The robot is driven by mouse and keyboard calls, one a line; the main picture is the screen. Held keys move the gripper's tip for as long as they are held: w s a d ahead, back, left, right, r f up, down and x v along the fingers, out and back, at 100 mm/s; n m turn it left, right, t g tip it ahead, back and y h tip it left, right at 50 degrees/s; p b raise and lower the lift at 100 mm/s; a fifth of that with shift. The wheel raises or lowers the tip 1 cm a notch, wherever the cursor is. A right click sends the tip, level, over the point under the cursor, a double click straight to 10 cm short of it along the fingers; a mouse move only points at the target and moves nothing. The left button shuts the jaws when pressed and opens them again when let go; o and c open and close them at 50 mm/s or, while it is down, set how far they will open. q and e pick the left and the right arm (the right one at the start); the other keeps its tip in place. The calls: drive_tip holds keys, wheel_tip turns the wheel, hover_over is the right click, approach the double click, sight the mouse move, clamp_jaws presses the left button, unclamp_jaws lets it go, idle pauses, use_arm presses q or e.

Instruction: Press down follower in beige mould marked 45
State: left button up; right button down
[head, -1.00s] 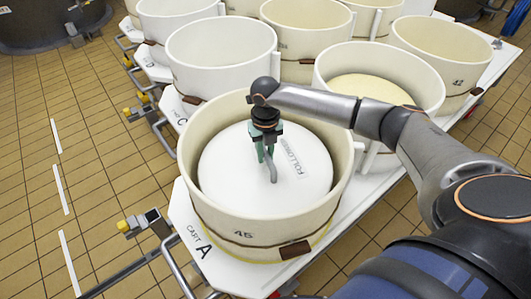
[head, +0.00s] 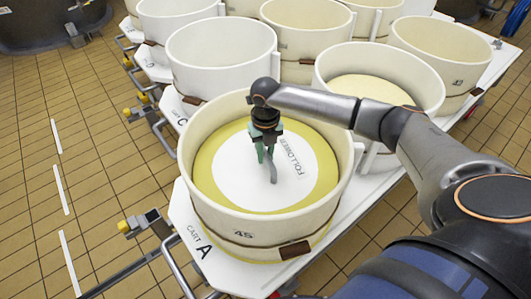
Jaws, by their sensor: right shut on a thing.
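The beige mould marked 45 (head: 244,234) stands on cart A in the middle of the head view. Inside it is a round white follower (head: 235,185) with the word FOLLOWER on it. A broad yellow ring (head: 207,180) shows all around the white disc, inside the mould wall. My right gripper (head: 267,161) points down inside the mould and is shut on the follower's grey upright handle (head: 273,176). The gripper covers part of the disc. My left gripper is not in view.
Cart A (head: 193,238) has its front corner bare. A white mould (head: 220,60) stands behind, and a beige mould with pale yellow contents (head: 375,90) stands to the right, behind my right arm.

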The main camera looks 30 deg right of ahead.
drive_tip(key=shift+s+f+p, duration=0.2)
drive_tip(key=shift+p, duration=0.25)
drive_tip(key=c, duration=1.1)
unclamp_jaws()
drive_tip(key=o, duration=0.4)
drive_tip(key=shift+w+r, duration=0.15)
